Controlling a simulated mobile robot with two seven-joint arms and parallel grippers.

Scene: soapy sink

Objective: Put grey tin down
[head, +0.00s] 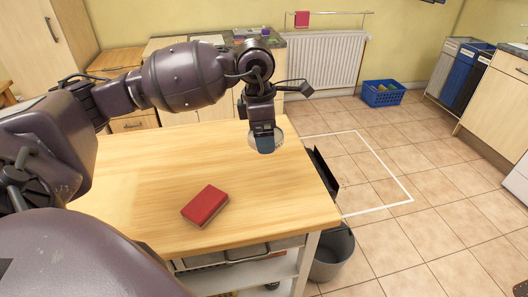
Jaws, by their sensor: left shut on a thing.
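My left gripper (265,143) points down over the back right part of the wooden table (140,190). It is shut on the grey tin (279,138), a round, pale grey thing that shows only as a rim on either side of the fingers. The gripper hides most of the tin. I cannot tell whether the tin touches the tabletop or is held just above it. My right gripper is not in view.
A red block (205,205) lies on the table's front middle. The tabletop around it is clear. A dark panel (322,176) stands at the right edge, above a grey bin (332,254) on the floor. A blue crate (383,94) stands farther back.

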